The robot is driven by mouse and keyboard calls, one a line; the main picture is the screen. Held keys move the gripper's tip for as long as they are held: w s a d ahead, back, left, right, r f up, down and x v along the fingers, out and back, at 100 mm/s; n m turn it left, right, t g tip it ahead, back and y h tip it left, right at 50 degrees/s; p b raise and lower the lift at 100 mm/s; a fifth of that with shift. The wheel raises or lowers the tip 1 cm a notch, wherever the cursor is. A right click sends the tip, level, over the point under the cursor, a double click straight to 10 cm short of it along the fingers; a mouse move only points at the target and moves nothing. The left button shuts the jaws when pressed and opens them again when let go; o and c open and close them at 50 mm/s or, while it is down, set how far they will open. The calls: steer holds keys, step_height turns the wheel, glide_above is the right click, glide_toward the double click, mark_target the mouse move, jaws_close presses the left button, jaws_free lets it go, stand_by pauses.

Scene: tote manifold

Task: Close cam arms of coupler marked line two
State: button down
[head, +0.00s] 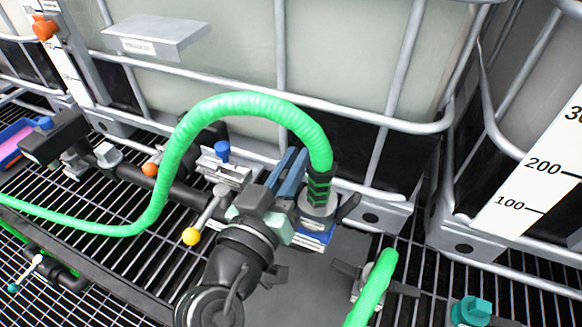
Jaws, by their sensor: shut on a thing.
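A green ribbed hose (245,103) arches over and comes down into a grey coupler (319,207) with a dark banded collar, standing upright. A dark cam arm (348,207) sticks out at the coupler's right side, angled up and outward. My gripper (290,168) comes from the lower left, and its blue-grey fingers are at the coupler's left side. It is shut on a part there, seemingly the left cam arm, which the fingers and gripper body hide. A blue plate (315,240) shows below the coupler. No line marking is readable.
A valve with a yellow-knobbed lever (192,235) stands just left of my gripper. A second green hose (372,288) with dark side arms is at lower right, near a teal cap (471,311). Caged totes (350,60) close off the back. Grating lies below.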

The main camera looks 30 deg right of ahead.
stand_by(0.4)
steer(key=c, duration=0.9)
jaws_free()
steer(key=b+v, duration=0.2)
steer(key=v, duration=1.1)
